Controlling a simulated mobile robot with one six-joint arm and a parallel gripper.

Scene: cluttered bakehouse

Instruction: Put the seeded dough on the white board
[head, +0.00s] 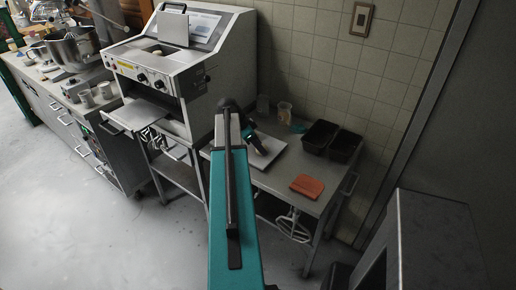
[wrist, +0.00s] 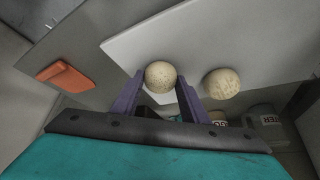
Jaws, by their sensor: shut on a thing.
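My gripper (wrist: 161,79) is shut on a round, pale, speckled dough ball, the seeded dough (wrist: 160,75), held between its two purple fingers. The white board (wrist: 150,43) lies behind the held dough in the wrist view; I cannot tell whether the dough touches it. A second pale, rough dough ball (wrist: 221,83) is right of the gripper and appears to lie on the board. In the head view my gripper (head: 255,143) is over the white board (head: 268,156) on the steel table; the dough is hidden there.
An orange folded cloth (head: 307,186) lies on the steel table (head: 275,183), also left in the wrist view (wrist: 65,78). Two black bins (head: 320,136) and small containers (head: 285,110) stand along the wall. A large white machine (head: 180,65) stands to the left.

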